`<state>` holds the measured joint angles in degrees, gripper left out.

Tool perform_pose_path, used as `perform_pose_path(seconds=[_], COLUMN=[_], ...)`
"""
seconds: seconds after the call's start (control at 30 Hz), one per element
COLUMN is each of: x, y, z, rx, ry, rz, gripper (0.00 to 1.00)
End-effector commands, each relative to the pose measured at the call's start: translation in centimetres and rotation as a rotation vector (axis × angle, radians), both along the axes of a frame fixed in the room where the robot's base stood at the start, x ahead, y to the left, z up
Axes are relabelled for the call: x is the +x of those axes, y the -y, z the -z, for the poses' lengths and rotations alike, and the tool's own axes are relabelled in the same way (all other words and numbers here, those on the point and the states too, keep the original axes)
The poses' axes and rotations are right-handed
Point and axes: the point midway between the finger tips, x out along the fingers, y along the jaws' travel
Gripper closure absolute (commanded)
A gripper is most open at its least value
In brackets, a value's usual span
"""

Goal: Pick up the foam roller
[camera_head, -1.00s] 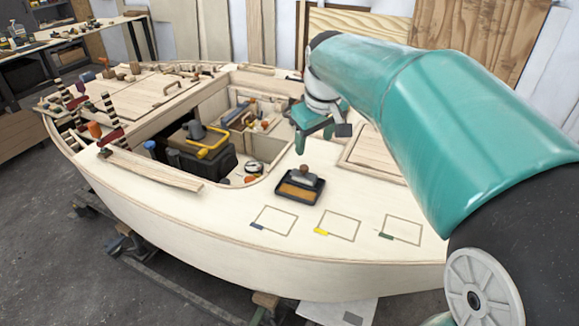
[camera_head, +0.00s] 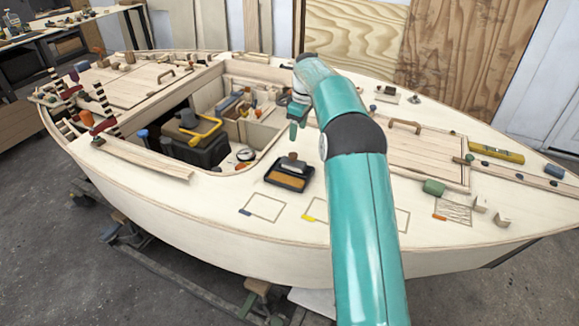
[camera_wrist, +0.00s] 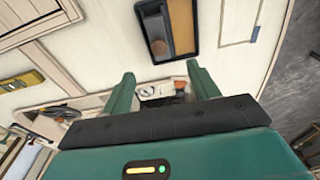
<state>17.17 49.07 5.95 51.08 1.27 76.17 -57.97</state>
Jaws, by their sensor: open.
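A black tray (camera_head: 280,181) with a tan inside lies on the pale deck near the cockpit opening.
The cockpit opening left of the tray holds a black toolbox (camera_head: 195,148) with a yellow handle. A green cylinder (camera_head: 433,187), a yellow level (camera_head: 497,153) and small blocks lie on the right deck. Outlined rectangles (camera_head: 266,207) mark bare deck in front.

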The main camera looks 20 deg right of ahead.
Motion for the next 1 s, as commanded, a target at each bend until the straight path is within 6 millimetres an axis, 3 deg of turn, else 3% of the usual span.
perform_pose_path(seconds=[0.17,0.53,0.83,1.0], x=[0.3,0.9,1.2,1.6], y=[0.4,-0.3,-0.7,-1.1], z=[1.4,7.9,10.2,12.8], rx=[0.004,0.003,0.003,0.003], ry=[-0.004,-0.004,-0.003,-0.004], rz=[-0.008,-0.007,-0.010,-0.010], gripper=[0.40,0.40,0.40,0.40])
